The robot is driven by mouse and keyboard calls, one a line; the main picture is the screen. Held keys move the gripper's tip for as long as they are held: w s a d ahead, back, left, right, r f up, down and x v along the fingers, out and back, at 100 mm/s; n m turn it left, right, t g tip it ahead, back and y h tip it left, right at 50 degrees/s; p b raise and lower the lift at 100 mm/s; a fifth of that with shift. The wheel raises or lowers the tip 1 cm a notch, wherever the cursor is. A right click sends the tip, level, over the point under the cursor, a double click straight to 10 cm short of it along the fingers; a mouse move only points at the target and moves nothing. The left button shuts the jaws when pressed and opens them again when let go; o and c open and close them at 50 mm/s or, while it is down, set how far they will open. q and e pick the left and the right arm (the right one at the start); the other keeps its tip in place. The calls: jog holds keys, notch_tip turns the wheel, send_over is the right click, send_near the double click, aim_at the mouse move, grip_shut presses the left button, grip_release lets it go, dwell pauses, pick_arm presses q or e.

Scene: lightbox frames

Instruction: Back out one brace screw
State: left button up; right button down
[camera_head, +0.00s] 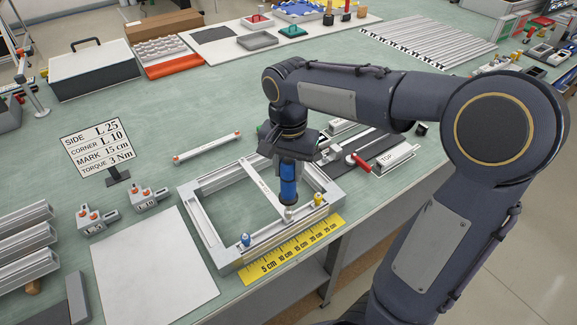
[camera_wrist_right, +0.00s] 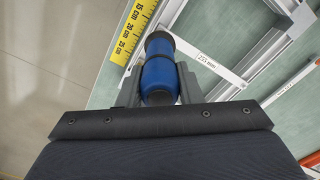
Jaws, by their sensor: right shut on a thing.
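An aluminium frame (camera_head: 207,221) lies on the green bench, with a flat brace (camera_head: 261,184) across it. In the right wrist view the brace (camera_wrist_right: 206,60) carries a printed label that seems to read 255 mm. My right gripper (camera_head: 288,172) is shut around a blue driver (camera_head: 288,190). The driver stands upright, its tip over the brace's near end on the front rail. In the right wrist view the driver (camera_wrist_right: 158,72) sits between the fingers and hides the screw, so I cannot tell if they touch. My left gripper is not in view.
A yellow ruler (camera_head: 291,250) lies along the frame's front edge. A blue-topped piece (camera_head: 246,240) and a yellow-topped piece (camera_head: 319,199) stand on the front rail. A sign (camera_head: 96,148), a grey plate (camera_head: 155,262) and corner brackets (camera_head: 148,199) are left. A red-handled tool (camera_head: 360,162) is right.

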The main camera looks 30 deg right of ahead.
aim_at(289, 160)
jog(key=shift+f+b, duration=0.4)
jog(key=shift+f, duration=0.2)
jog(key=shift+s+f, duration=0.15)
dwell(1.2)
jog(key=shift+r+p, duration=0.7)
jog(key=shift+r, duration=0.05)
jog(key=shift+r+p, duration=1.6)
jog(key=shift+r, duration=0.3)
